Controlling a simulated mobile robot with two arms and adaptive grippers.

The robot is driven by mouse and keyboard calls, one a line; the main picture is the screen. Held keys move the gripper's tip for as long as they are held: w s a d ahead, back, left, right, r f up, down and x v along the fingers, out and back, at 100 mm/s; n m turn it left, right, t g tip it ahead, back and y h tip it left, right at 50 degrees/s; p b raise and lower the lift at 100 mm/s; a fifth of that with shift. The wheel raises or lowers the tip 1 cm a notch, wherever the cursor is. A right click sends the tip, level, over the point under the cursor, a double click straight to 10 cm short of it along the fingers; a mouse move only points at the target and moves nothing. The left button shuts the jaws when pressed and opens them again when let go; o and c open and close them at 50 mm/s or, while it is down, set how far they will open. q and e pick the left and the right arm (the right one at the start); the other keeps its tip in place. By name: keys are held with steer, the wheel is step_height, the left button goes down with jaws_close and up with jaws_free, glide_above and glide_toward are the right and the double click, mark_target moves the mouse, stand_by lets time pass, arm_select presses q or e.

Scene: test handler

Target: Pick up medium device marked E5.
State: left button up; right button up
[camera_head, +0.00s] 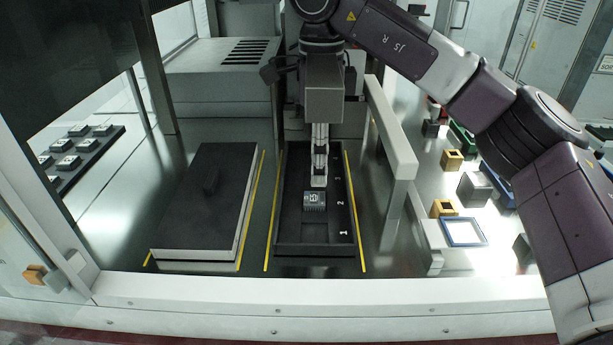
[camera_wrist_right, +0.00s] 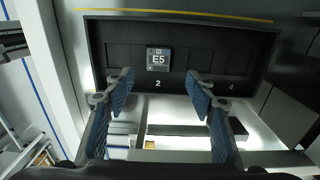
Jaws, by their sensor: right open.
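The medium device marked E5 (camera_head: 314,201) is a small dark grey block with a light printed top. It lies in the black tray (camera_head: 284,236) beside the number 2. My right gripper (camera_head: 319,183) points down over the tray, just behind the device in the head view. In the wrist view the two blue finger pads of the right gripper (camera_wrist_right: 160,77) are apart, with nothing between them. The device appears beyond the fingertips, roughly centred between them. My left gripper is not in view.
A closed black-topped box (camera_head: 178,220) stands left of the tray. A white raised rail (camera_head: 391,135) runs along the tray's right side. A dark rack of several chips (camera_head: 78,150) is at far left. Yellow blocks (camera_head: 444,208) and a blue-framed square (camera_head: 463,232) lie right.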

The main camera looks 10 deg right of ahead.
mark_target(321, 198)
steer(key=shift+s+f+p, duration=0.25)
steer(key=shift+f, duration=0.35)
steer(key=shift+s+f+p, duration=0.2)
steer(key=shift+f+p, duration=0.05)
steer(key=shift+f, duration=0.3)
steer(key=shift+w+d+f+p, duration=0.1)
steer(key=shift+d+f+p, duration=0.05)
steer(key=shift+f+p, duration=0.35)
steer(key=shift+d+f+p, duration=0.15)
steer(key=shift+f+p, duration=0.15)
steer(key=shift+f, duration=0.25)
step_height(321, 198, down, 3)
steer(key=shift+w+p, duration=0.1)
steer(key=shift+p, duration=0.3)
steer(key=shift+c, duration=0.5)
steer(key=c, duration=0.5)
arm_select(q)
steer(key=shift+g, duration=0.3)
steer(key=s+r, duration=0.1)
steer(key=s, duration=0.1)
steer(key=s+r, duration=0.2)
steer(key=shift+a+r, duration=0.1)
arm_select(e)
steer(key=c, duration=0.6)
steer(key=shift+c, duration=0.2)
